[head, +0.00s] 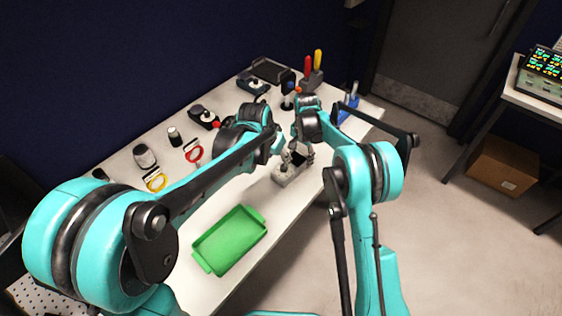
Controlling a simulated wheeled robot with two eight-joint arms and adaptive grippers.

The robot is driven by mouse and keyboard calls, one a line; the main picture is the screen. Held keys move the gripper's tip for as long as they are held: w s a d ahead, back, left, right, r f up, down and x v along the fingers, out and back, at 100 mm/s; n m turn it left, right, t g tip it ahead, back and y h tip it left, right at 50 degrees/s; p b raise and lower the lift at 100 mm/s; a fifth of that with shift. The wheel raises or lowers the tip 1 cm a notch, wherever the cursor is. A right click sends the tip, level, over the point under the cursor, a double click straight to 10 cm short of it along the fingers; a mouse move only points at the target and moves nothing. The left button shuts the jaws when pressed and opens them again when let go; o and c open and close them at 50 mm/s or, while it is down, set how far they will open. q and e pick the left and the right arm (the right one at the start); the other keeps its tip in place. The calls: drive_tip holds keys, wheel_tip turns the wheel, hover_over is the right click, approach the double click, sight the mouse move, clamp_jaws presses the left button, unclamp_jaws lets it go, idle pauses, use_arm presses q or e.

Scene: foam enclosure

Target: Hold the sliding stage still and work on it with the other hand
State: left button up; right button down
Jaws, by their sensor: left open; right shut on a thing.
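The sliding stage (287,178) is a small light-grey block near the front edge of the white table, with a dark part on top. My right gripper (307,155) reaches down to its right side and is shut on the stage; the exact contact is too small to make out. My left gripper (286,157) is open at the upper left of the stage, very close to it. I cannot tell whether it touches. The arms hide parts of the table around the stage.
A green tray (229,240) lies nearer on the white table (205,205). Blue items (348,108) lie at the right end.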

use_arm(q)
drive_tip(key=shift+v, duration=1.55)
use_arm(e)
drive_tip(key=shift+c, duration=2.4)
unclamp_jaws()
drive_tip(key=shift+r, duration=0.1)
